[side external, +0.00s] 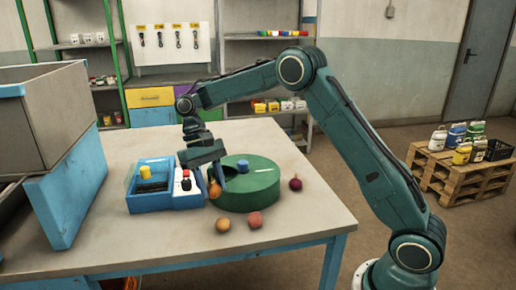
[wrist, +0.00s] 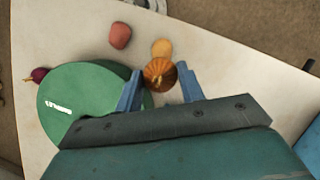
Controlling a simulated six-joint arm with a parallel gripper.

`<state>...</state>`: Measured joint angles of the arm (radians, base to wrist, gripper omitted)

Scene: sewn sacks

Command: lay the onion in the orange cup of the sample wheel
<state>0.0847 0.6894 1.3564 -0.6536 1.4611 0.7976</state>
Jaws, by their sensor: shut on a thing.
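The onion (wrist: 160,75), orange-brown with a tuft at its top, is between the two blue fingers of my gripper (wrist: 159,88). In the side external view my gripper (side external: 214,179) points down and holds the onion (side external: 214,191) at the left edge of the sample wheel, above the table. The sample wheel (side external: 258,199) is a round green drum with a blue knob on top; in the wrist view the wheel (wrist: 85,82) lies left of the onion, partly behind my gripper. No orange cup can be made out in either view.
A dark red onion-like bulb (side external: 295,184) lies right of the wheel. A reddish round item (side external: 255,220) and an orange one (side external: 223,225) lie in front. A blue tray unit (side external: 152,190) stands left, close to my gripper. The front table is mostly clear.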

